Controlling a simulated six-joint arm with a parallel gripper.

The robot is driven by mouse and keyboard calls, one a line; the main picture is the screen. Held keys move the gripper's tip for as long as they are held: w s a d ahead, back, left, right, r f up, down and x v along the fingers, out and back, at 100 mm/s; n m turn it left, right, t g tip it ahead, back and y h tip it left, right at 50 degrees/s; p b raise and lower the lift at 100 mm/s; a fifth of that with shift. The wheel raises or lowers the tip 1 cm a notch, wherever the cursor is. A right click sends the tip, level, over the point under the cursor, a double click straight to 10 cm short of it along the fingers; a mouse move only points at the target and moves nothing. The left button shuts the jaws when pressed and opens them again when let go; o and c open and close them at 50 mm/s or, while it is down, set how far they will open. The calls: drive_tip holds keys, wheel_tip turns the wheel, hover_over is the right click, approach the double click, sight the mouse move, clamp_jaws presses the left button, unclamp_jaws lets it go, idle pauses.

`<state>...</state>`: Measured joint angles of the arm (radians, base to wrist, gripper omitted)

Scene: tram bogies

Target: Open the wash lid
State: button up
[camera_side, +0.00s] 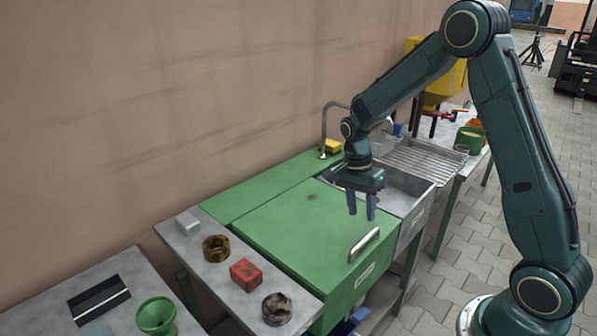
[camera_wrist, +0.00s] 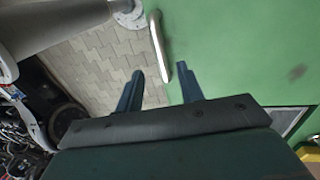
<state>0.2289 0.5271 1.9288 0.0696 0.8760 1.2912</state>
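The green wash lid (camera_side: 300,225) is closed flat on its cabinet, with a metal bar handle (camera_side: 364,244) near its front right edge. In the wrist view the green lid (camera_wrist: 240,50) fills the right side and the handle (camera_wrist: 159,47) stands upright, beyond the fingers. My gripper (camera_side: 361,212) hangs above the lid, behind the handle, with its fingers pointing down. In the wrist view my gripper (camera_wrist: 157,85) has its two blue fingers apart with nothing between them. The fingers appear clear of the handle.
A metal sink (camera_side: 405,192) with a tap (camera_side: 323,130) and a drying rack (camera_side: 420,158) adjoins the lid. A grey side table (camera_side: 205,265) at the left holds a red block (camera_side: 246,273), two ring parts and a pale block. A green funnel (camera_side: 156,316) stands further left.

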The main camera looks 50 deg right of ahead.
sight(363, 238)
drive_tip(key=f, duration=0.2)
drive_tip(key=s+f, duration=0.1)
drive_tip(key=f, duration=0.4)
drive_tip(key=shift+s+f, duration=0.25)
clamp_jaws()
